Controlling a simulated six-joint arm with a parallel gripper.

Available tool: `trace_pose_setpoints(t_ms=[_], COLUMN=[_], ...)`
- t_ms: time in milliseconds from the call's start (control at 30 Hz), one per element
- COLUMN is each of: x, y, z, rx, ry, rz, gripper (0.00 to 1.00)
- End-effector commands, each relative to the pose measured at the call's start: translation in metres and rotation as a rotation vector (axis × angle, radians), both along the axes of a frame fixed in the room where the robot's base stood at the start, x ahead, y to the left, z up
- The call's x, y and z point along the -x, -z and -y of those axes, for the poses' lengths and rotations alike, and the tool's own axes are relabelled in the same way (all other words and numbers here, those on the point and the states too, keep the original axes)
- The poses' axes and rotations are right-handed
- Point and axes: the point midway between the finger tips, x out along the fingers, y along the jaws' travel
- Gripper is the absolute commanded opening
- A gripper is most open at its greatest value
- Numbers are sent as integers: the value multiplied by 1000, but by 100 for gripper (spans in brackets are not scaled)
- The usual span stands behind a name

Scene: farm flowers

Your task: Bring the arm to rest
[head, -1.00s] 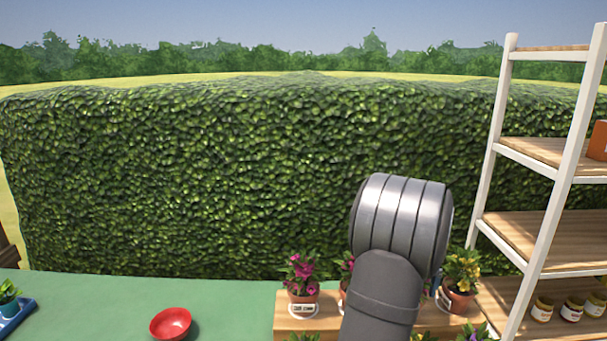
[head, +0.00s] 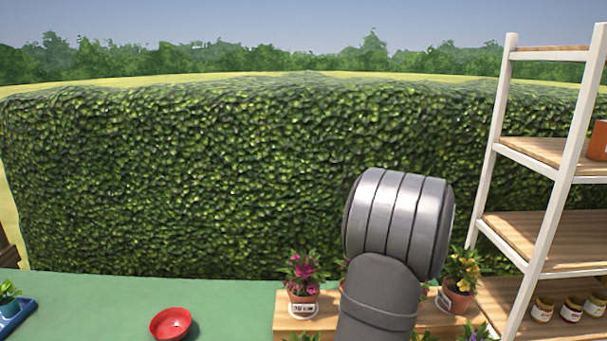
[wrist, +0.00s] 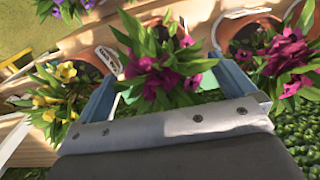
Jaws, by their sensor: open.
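My gripper (wrist: 167,75) shows in the wrist view with its two blue-grey fingers spread wide apart. A plant with magenta flowers (wrist: 160,75) shows between the fingers; I cannot tell how far it is from them. A second magenta plant (wrist: 285,58) is to the right and a yellow-flowered plant (wrist: 55,92) to the left. In the head view my grey arm stands in front of the wooden flower stand, and the gripper itself is hidden. A magenta potted plant (head: 303,285) stands left of the arm and a yellow one (head: 461,280) right of it.
The wooden stand (head: 290,326) carries several potted flowers close to my arm. A white-framed shelf (head: 550,225) with jars stands at the right. A red bowl (head: 170,323) and a blue tray (head: 15,320) are on the green table (head: 110,300), which has free room at the left.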

Motion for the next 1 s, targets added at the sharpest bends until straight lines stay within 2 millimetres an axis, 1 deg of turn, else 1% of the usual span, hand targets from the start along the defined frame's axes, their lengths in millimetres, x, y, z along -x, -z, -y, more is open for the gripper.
trace_pose_setpoints(t_ms=[33, 67, 600, 667, 700, 733, 900, 1000], x=[-1, 0, 1, 1, 0, -1, 0, 17], y=[-11, -17, 93, 105, 107, 95, 60, 51], z=[0, 0, 0, 0, 0, 1, 0, 11], rx=[2, 1, -2, -1, 0, 3, 2, 1], ry=[0, 0, 0, 0, 0, 0, 0, 3], rz=[4, 3, -4, -3, 0, 5, 4, 2], gripper=[99, 99, 99, 99, 99, 99, 99, 99])
